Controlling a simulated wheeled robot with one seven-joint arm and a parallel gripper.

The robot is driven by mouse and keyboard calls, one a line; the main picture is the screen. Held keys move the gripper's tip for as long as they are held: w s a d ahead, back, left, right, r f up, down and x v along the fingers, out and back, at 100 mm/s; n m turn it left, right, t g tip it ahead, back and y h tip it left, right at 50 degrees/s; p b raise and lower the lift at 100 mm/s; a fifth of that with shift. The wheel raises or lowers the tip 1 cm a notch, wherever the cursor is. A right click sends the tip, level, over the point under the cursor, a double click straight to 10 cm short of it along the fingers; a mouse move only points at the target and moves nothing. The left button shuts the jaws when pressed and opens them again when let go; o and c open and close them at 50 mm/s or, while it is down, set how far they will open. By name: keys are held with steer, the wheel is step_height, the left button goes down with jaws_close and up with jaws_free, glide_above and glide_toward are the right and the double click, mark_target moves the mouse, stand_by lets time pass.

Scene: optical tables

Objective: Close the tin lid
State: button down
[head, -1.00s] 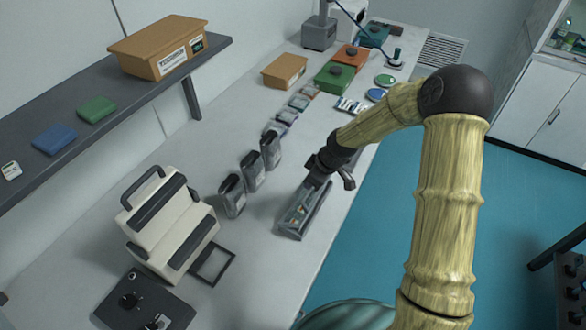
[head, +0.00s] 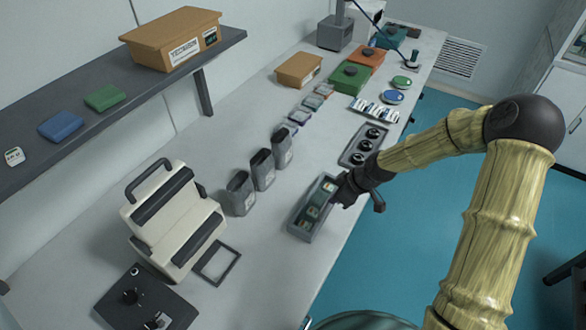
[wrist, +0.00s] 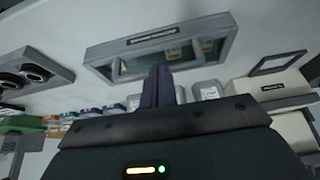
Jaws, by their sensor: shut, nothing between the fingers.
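A long grey box (head: 296,226), which I take to be the tin, lies near the table's right edge.
Several grey canisters (head: 262,170) stand left of the box. A tray with three black rounds (head: 366,145) lies beyond it. A cream case (head: 172,222) and a dark frame (head: 217,263) are at the left. The table (head: 262,290) is clear in front.

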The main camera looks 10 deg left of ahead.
steer(key=shift+s+d+f, duration=0.1)
steer(key=shift+d+f, duration=0.05)
stand_by(0.4)
steer(key=s+d+r+p, duration=0.1)
steer(key=s+d+r, duration=0.1)
steer(key=d+r, duration=0.5)
steer(key=shift+v, duration=0.8)
stand_by(0.5)
